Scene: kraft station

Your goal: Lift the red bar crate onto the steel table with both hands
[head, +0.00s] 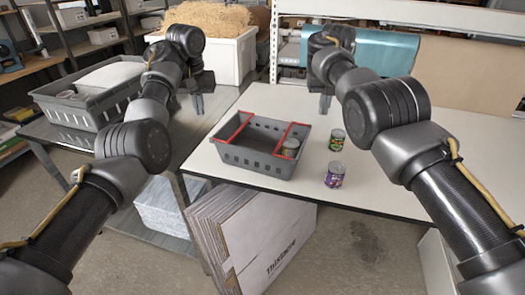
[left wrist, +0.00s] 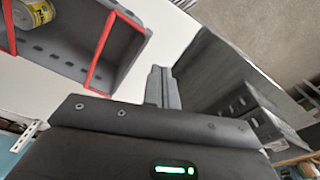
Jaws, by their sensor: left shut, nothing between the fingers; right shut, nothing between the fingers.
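The bar crate (head: 232,158) is a grey slotted basket with two red bars (head: 291,140) across its top. It stands upright on the white table, with a can (head: 290,148) inside at its right end. My left gripper (head: 198,112) is shut and empty, in the air behind and left of the crate. In the left wrist view its fingers (left wrist: 162,88) are together, apart from the crate (left wrist: 75,48). My right gripper (head: 325,112) is shut and empty, behind and right of the crate. The steel table (head: 62,135) is at the left and shows in the left wrist view (left wrist: 215,70).
Another grey crate (head: 72,115) stands on the steel table's far part; its nearer part is bare. Two cans, one green (head: 337,140) and one purple (head: 334,175), stand on the white table (head: 385,180) right of the bar crate. Flat cardboard (head: 265,235) leans below the table's front edge.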

